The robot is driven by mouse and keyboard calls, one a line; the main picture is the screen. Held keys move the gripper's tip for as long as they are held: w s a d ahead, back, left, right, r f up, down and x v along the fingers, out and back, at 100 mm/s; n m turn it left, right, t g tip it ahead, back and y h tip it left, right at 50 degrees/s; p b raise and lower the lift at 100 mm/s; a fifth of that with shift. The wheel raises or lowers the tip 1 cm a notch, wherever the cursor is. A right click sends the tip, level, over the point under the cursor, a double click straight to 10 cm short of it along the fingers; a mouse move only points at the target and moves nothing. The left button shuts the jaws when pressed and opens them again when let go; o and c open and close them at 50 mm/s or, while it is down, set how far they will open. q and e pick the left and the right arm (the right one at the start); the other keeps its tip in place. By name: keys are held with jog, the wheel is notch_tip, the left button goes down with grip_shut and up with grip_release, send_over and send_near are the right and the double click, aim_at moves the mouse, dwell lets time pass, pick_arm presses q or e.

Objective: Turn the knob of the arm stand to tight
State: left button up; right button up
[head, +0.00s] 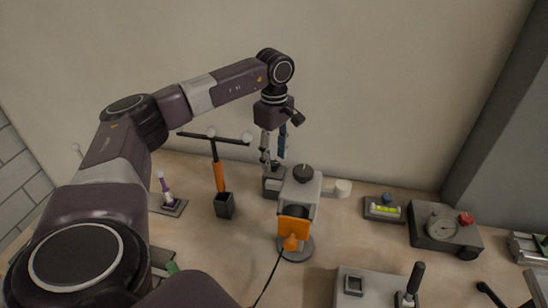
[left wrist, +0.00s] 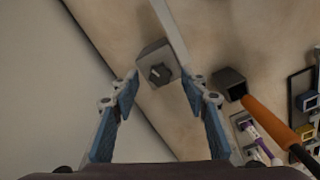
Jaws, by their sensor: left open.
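The arm stand shows in the head view as a grey block (head: 274,183) behind the middle of the bench, partly hidden by my left gripper. In the left wrist view the same grey block (left wrist: 149,56) has a pale flat bar rising from it. A small dark knob (left wrist: 160,74) sits on its near face. My left gripper (head: 272,162) points down just above the block. In the left wrist view its two blue-padded fingers (left wrist: 160,82) are open, one on each side of the knob, with gaps and no visible contact. The knob's setting is too small to read. My right gripper is not in view.
A grey and orange device (head: 295,225) stands close in front of the stand. A dark holder (head: 224,206) with an orange-handled T-bar is to its left. A level (head: 384,209) and a gauge box (head: 440,232) are to the right. The wall is close behind.

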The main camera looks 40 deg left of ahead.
pick_arm(q)
jog(key=shift+f, duration=0.65)
grip_shut()
jog(key=shift+m, duration=0.3)
jog(key=shift+r+m+p, duration=0.1)
jog(key=shift+m+p, duration=0.2)
jog(key=shift+m, duration=2.3)
